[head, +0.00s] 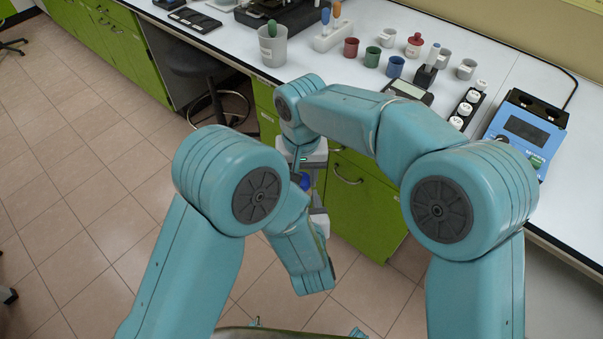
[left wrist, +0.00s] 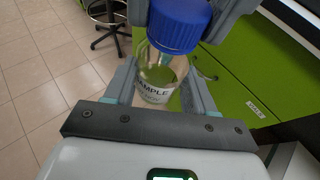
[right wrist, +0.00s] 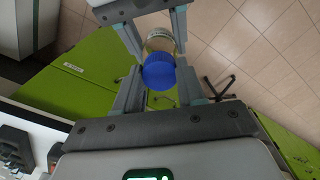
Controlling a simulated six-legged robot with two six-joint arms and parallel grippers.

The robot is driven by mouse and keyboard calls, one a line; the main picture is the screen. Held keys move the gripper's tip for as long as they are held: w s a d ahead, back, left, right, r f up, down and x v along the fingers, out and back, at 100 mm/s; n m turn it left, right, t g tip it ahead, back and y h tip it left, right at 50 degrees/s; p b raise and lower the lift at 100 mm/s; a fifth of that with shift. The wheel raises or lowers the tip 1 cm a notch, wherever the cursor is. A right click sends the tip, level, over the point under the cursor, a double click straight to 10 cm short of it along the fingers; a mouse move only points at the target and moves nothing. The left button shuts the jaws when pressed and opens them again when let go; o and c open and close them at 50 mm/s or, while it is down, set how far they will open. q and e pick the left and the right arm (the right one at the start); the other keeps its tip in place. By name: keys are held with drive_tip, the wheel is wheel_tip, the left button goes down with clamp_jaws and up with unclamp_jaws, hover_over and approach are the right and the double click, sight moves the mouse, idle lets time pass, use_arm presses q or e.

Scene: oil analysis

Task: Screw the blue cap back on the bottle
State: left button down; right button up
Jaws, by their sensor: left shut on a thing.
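A clear glass bottle (left wrist: 158,75) with a white SAMPLE label stands between the fingers of my left gripper (left wrist: 163,92), which is shut on it. The blue cap (left wrist: 178,25) sits at the top of the bottle, in line with the neck; whether its thread is engaged I cannot tell. In the right wrist view the blue cap (right wrist: 159,72) lies between the fingertips of my right gripper (right wrist: 160,80), very close to both; whether they press on it is unclear. In the head view my arms mostly hide the bottle, and a bit of blue (head: 305,182) shows between them.
Both grippers meet in the air in front of green cabinets (head: 362,200). The white bench (head: 330,80) behind carries several coloured cups, a white beaker (head: 272,46), a row of white-capped vials (head: 466,108) and a blue device (head: 527,130). A stool (head: 200,65) stands at the left.

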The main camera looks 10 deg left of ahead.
drive_tip(key=o, duration=0.4)
drive_tip(key=shift+o, duration=0.2)
drive_tip(key=shift+r, duration=2.3)
drive_tip(key=shift+c, duration=0.5)
